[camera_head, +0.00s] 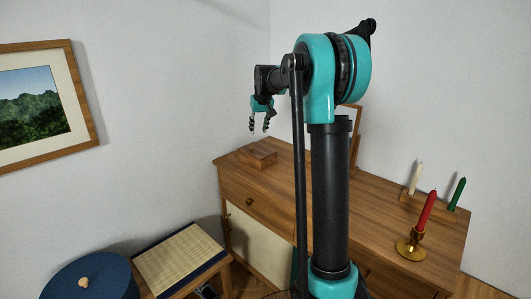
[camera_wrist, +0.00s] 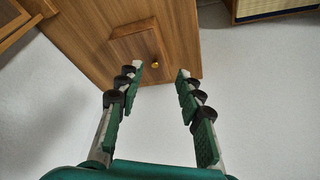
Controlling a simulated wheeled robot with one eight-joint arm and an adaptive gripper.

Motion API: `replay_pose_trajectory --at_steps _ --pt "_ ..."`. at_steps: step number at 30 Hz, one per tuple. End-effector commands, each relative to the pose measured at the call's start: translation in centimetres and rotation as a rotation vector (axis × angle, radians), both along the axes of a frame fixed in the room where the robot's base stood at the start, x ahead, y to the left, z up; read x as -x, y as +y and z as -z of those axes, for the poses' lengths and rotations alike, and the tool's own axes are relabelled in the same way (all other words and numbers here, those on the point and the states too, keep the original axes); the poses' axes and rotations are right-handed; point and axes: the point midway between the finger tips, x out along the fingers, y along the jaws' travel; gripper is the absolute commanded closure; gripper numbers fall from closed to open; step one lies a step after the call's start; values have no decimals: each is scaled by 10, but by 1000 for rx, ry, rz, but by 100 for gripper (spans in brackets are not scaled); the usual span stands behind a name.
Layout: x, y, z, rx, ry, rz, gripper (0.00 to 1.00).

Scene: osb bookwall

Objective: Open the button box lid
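A small wooden box (camera_head: 257,155), which I take to be the button box, sits at the far left end of the wooden dresser top (camera_head: 290,176). Its lid looks closed. In the wrist view the box (camera_wrist: 134,42) lies beyond my fingers, with a small brass knob (camera_wrist: 155,62) at its near right corner. My gripper (camera_head: 258,129) hangs above the box, fingers pointing down, clear of it. In the wrist view my gripper (camera_wrist: 160,69) has its fingers spread apart with nothing between them.
A framed mirror or picture stands behind my arm. A red candle in a brass holder (camera_head: 410,247), a white candle (camera_head: 416,178) and a green candle (camera_head: 457,194) stand at the right. Below left are a mat-topped bench (camera_head: 180,258) and a blue round object (camera_head: 92,277).

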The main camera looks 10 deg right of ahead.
Motion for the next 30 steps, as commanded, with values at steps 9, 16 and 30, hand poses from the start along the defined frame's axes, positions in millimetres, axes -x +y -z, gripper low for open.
replay_pose_trajectory --at_steps 9,16,30 --pt "55 -1 22 2 4 90 63" --pt "91 -3 39 2 5 152 63" --pt "125 -6 54 2 3 210 63"
